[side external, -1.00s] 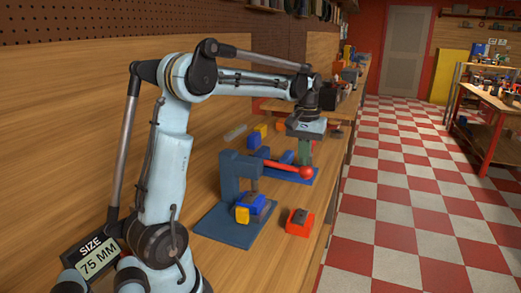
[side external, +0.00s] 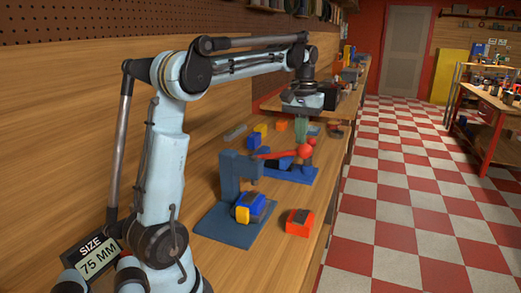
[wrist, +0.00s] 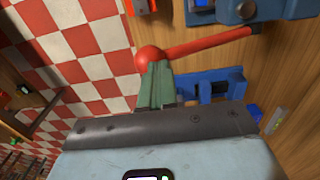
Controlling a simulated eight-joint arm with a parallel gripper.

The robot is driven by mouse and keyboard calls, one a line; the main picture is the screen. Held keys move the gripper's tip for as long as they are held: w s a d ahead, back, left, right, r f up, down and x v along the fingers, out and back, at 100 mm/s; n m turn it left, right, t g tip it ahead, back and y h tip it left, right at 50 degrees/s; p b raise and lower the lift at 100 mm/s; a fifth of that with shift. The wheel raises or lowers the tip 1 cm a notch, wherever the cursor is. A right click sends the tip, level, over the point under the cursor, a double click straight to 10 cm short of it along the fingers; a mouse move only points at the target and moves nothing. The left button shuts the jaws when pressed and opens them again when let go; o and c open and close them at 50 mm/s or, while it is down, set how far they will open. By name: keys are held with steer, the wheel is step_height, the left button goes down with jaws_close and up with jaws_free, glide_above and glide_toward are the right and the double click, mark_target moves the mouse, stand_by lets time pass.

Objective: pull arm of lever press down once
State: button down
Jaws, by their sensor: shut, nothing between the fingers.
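The blue-grey lever press (side external: 229,178) stands on its base plate on the bench in the side view. Its red arm (side external: 275,155) reaches right, roughly level, to a red ball knob (side external: 305,151). In the wrist view the red arm (wrist: 205,45) and knob (wrist: 149,59) are close to my fingertips. The ram hangs clear above a blue block with a yellow part (side external: 250,208) on the plate. My gripper (side external: 303,141) points down with its green fingers shut and empty, right at the knob. It also shows in the wrist view (wrist: 156,68). I cannot tell whether they touch.
A blue fixture (side external: 292,172) lies on the bench behind the arm. An orange-red block (side external: 299,222) sits right of the press near the bench edge. Small yellow, orange and blue blocks lie farther back. A "SIZE 75 MM" sign (side external: 96,259) stands at the left.

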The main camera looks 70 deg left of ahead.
step_height(320, 180, up, 7)
steer(key=s, duration=0.1)
steer(key=shift+a+f, duration=0.2)
steer(key=shift+a, duration=0.25)
stand_by(0.4)
steer(key=shift+r, duration=3)
steer(key=w+d+f+m+t, duration=0.2)
steer(key=d, duration=0.4)
steer(key=s+d+f+m+t, duration=0.2)
steer(key=s+d+f, duration=0.3)
steer(key=d+f, duration=0.3)
steer(key=s+d+f+m+t, duration=0.3)
steer(key=s+d+f+m, duration=0.2)
steer(key=d+f, duration=0.3)
step_height(320, 180, down, 3)
steer(key=shift+f, duration=0.2)
